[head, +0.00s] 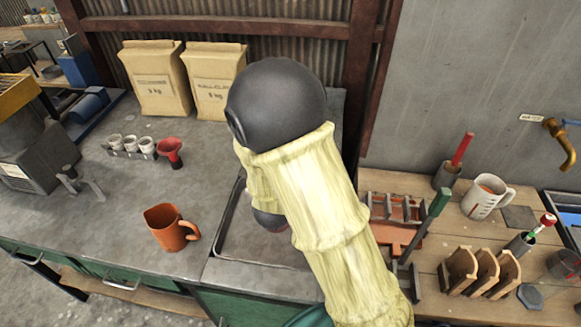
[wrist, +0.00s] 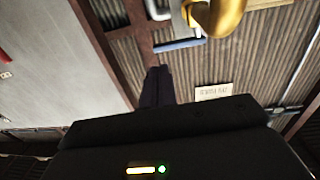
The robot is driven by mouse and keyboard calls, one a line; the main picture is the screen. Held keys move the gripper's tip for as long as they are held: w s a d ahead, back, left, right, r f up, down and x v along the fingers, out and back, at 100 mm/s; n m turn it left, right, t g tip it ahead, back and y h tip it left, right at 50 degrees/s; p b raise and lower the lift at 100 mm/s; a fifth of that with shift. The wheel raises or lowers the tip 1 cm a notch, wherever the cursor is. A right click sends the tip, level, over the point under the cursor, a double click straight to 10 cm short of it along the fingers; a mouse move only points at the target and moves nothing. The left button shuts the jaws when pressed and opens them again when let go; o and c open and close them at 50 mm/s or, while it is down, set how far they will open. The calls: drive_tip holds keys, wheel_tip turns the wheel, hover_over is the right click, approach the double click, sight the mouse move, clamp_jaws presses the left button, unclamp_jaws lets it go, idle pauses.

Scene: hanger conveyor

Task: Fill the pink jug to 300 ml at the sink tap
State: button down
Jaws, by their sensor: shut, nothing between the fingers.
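No clearly pink jug shows. An orange-brown jug (head: 168,230) with its handle to the right stands upright on the grey counter, left of a sunken basin (head: 228,222). My arm hides much of the basin. A brass tap (head: 557,142) is on the wall at the far right, above a blue-edged trough (head: 570,208). Brass pipework (wrist: 222,14) shows at the top of the wrist view; I cannot tell if it is the same tap. My gripper (wrist: 158,74) is shut and empty in the wrist view, facing the corrugated wall. It is hidden in the head view.
Two paper sacks (head: 158,85) stand at the back. A rack of small white cups (head: 130,148) and a red funnel (head: 170,150) are behind the jug. A white measuring jug (head: 482,203), wooden rack (head: 480,275) and tools crowd the right bench. Counter around the orange-brown jug is clear.

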drive_tip(key=b+v, duration=0.4)
drive_tip(key=v, duration=0.1)
drive_tip(key=shift+s+f+b, duration=0.15)
drive_tip(key=shift+f+b, duration=0.15)
drive_tip(key=shift+f, duration=0.05)
drive_tip(key=shift+b, duration=0.45)
drive_tip(key=s+b, duration=0.1)
drive_tip(key=b, duration=0.2)
drive_tip(key=shift+s+a+r+b, duration=0.15)
drive_tip(key=shift+s+r+b, duration=0.05)
drive_tip(key=shift+s+b, duration=0.2)
drive_tip(key=shift+w, duration=0.2)
drive_tip(key=shift+s, duration=0.1)
